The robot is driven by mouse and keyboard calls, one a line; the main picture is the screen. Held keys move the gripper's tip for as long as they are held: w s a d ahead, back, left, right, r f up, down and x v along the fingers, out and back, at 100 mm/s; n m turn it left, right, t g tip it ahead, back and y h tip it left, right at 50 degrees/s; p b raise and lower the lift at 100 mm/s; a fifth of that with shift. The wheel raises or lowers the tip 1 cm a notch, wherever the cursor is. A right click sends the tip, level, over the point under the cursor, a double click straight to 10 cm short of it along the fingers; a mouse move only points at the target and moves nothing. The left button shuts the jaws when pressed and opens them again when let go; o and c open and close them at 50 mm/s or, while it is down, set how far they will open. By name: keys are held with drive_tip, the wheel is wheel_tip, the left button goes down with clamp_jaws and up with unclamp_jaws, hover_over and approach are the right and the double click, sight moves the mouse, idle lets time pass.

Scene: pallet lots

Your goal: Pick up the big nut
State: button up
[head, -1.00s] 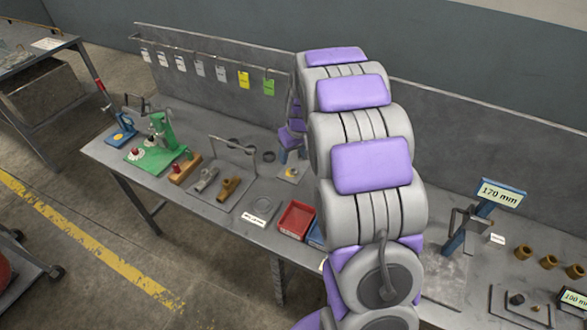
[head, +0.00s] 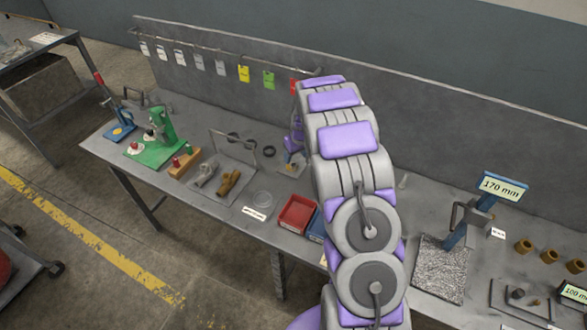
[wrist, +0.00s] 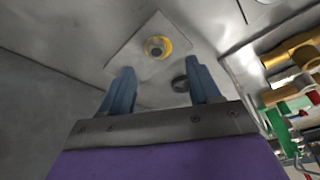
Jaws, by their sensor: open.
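A yellow ring-shaped piece with a dark centre, which looks like the big nut (wrist: 168,46), lies on a pale square plate (wrist: 128,47) in the wrist view. My gripper (wrist: 160,68) is open, its two blue-grey fingers apart and empty. The yellow piece shows beyond the fingertips, roughly between them, and nothing touches it. In the head view the plate (head: 284,171) is at the middle of the bench, just left of my arm. My gripper (head: 294,150) is there over it, small and partly hidden by my arm.
A dark ring (wrist: 180,84) lies close to the right finger. In the head view, a green fixture (head: 160,143), brass fittings (head: 229,181) and a red tray (head: 297,214) stand on the bench. Several brass pieces (head: 524,246) stand at right. A back panel (head: 450,130) runs behind.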

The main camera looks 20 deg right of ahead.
sight(294, 165)
drive_tip(key=x, duration=0.2)
drive_tip(key=b+x, duration=0.1)
drive_tip(key=x, duration=0.2)
drive_tip(key=b+x, duration=0.1)
drive_tip(key=x, duration=0.1)
drive_tip(key=shift+w+d+f, duration=0.3)
drive_tip(key=shift+w+d, duration=0.05)
clamp_jaws()
drive_tip(key=shift+r, duration=0.1)
